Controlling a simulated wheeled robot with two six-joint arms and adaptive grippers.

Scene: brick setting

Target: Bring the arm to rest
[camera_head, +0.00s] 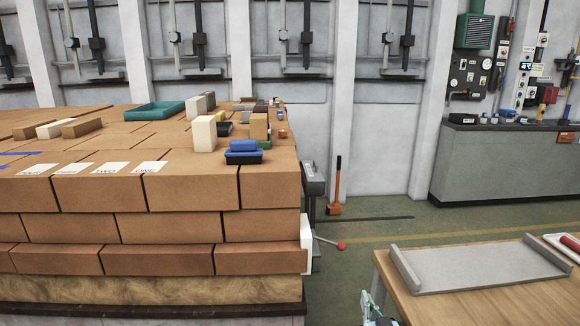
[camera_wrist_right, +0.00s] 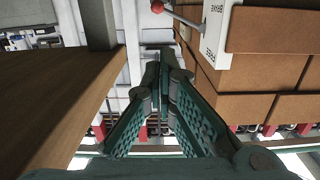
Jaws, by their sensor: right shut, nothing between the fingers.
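My right gripper (camera_head: 372,306) shows only in part at the bottom edge of the head view, in the gap between the brick stack and the wooden table. In the right wrist view its two green fingers (camera_wrist_right: 162,62) come together at the tips with nothing between them. It touches neither the bricks nor the table as far as I can see. My left gripper is in neither view.
A tall brick stack (camera_head: 170,225) fills the left, with blocks and a teal tray (camera_head: 155,111) on top. A red-knobbed lever (camera_head: 341,246) sticks out at its right side. A wooden table (camera_head: 480,305) bearing a grey tray (camera_head: 480,268) stands at the right.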

